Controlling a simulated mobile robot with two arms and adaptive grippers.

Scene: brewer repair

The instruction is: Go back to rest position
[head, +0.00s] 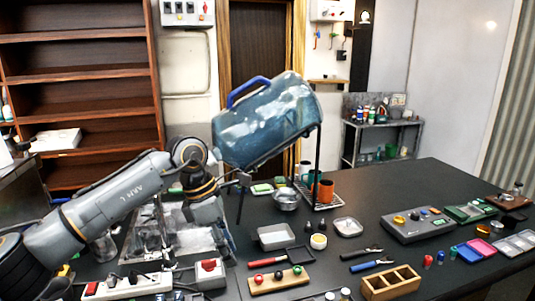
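My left arm reaches in from the left, and my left gripper (232,187) is just below the lower left end of a large blue-grey tank (268,122) with a blue handle. The tank is tilted, its right end higher, above the dark table, with thin dark uprights below it. The gripper's fingers are small and dark against the clutter. I cannot tell whether they are open or shut, or whether they touch the tank or its stand. My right gripper is not in view.
The dark table (400,195) carries a wooden compartment box (390,284), blue-handled pliers (372,265), a grey control box (418,225) and small trays. Red-button boxes (209,272) stand near my arm. The table's back right is clear. A shelf (80,93) stands at the back left.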

